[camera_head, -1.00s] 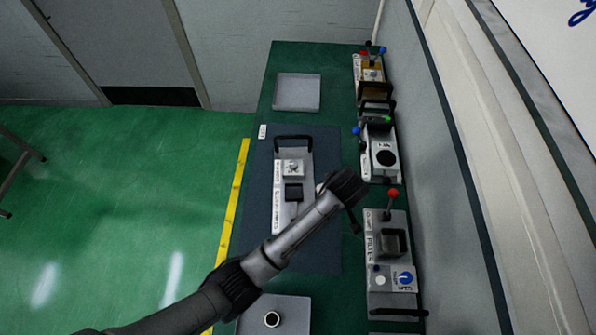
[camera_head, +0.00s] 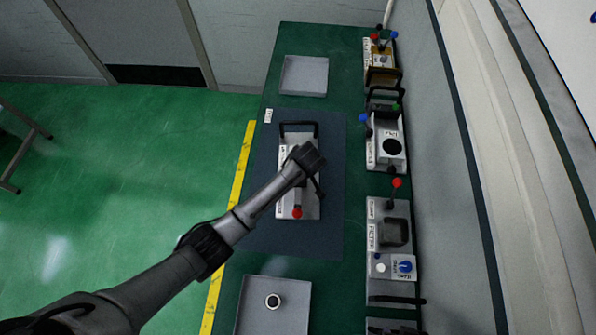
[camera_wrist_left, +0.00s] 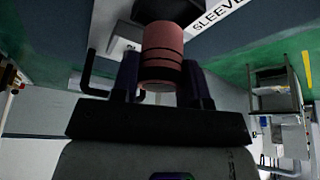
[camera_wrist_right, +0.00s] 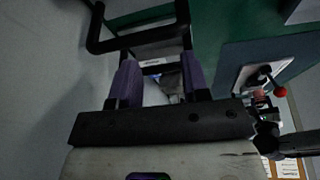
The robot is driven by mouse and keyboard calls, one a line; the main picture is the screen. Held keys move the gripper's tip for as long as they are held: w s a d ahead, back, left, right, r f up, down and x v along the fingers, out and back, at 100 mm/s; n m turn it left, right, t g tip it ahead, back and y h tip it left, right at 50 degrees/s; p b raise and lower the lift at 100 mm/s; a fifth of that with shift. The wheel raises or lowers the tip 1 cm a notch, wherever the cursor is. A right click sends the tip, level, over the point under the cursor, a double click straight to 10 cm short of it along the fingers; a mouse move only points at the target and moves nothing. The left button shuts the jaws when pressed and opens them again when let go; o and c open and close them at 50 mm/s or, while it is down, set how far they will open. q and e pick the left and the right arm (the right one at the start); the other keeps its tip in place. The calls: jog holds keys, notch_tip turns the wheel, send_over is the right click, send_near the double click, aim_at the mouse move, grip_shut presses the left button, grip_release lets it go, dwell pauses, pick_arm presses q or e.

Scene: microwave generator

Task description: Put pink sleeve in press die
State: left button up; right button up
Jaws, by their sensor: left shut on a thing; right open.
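The pink sleeve (camera_wrist_left: 162,50) is a short banded cylinder, clamped in my left gripper (camera_wrist_left: 160,82), which is shut on it. In the head view my left gripper (camera_head: 308,163) is over the labelled press fixture (camera_head: 311,205) on the dark mat. My arm hides the fixture's middle, including the die. In the left wrist view a dark round part (camera_wrist_left: 168,10) is right at the sleeve's far end; I cannot tell whether the sleeve is inside it or only against it. My right gripper (camera_wrist_right: 158,78) is open and empty, and out of the head view.
The fixture has a black handle (camera_head: 299,125) and a red lever knob (camera_head: 297,213). Several fixtures with levers line the bench's right side, including one with a blue knob (camera_head: 405,267). A grey tray (camera_head: 304,75) is empty; the front tray (camera_head: 262,320) holds a ring (camera_head: 273,301).

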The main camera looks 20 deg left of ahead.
pick_arm(q)
jog(key=shift+a+f, duration=0.15)
jog(key=shift+f, duration=1.9)
jog(key=shift+f, duration=0.2)
jog(key=o, duration=1)
jog(key=shift+c, duration=0.2)
jog(key=v, duration=1.2)
jog(key=shift+r+p, duration=0.25)
jog(key=shift+p, duration=0.15)
jog(key=shift+w, duration=0.1)
